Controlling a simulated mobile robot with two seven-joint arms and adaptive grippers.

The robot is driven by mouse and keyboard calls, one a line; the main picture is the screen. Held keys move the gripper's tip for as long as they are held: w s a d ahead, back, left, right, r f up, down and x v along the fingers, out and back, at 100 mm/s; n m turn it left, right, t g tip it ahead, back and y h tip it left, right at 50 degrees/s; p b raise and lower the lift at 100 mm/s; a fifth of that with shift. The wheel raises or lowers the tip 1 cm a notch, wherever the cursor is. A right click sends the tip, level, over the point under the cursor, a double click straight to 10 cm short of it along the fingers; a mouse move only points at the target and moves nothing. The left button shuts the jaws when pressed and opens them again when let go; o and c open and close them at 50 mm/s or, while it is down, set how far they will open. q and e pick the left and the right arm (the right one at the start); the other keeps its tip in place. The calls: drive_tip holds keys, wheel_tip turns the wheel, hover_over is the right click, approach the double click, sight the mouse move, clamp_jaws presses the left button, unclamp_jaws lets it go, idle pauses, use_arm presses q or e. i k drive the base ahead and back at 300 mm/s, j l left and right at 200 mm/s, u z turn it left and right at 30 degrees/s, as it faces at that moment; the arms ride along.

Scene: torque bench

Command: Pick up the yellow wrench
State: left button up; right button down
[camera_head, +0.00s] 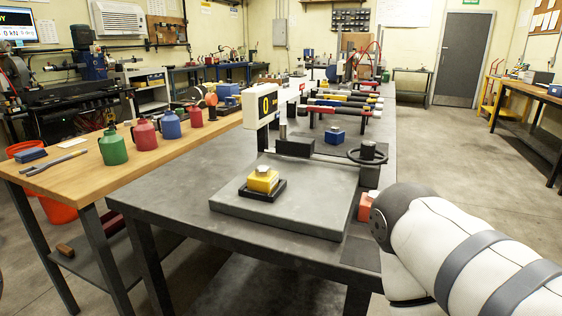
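Several long wrenches with coloured handles lie side by side across the far part of the grey bench. One has a yellow handle (332,97), close to red and blue ones. They are small in the view, so their exact ends are hard to tell. My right arm comes in from the lower right, with its dark rounded joint over the bench's right edge; its gripper does not show. My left arm and gripper are not in view.
The grey bench (170,205) carries a tester with a display (263,104), a handwheel (367,153), and a yellow block (263,180) in a black tray. Coloured cans stand on the wooden bench (85,180) at left. The floor at right is clear.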

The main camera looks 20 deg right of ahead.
sight(342, 97)
drive_tip(key=z, duration=2.25)
drive_tip(key=i+l+z, duration=0.75)
drive_tip(key=i, duration=0.15)
drive_tip(key=i+j+u, duration=0.3)
drive_tip(key=u, duration=0.15)
drive_tip(key=i+j+u, duration=0.15)
drive_tip(key=i+u, duration=0.7)
drive_tip(key=i+l+u, duration=0.1)
drive_tip(key=i+u, duration=0.35)
drive_tip(key=i+z, duration=0.1)
drive_tip(key=i, duration=0.7)
drive_tip(key=i+j+z, duration=0.1)
drive_tip(key=i, duration=0.7)
drive_tip(key=i+j+z, duration=0.1)
drive_tip(key=i, duration=0.7)
drive_tip(key=i+l+u, duration=0.5)
drive_tip(key=i, duration=0.3)
drive_tip(key=i+l+u, duration=0.5)
drive_tip(key=i, duration=0.25)
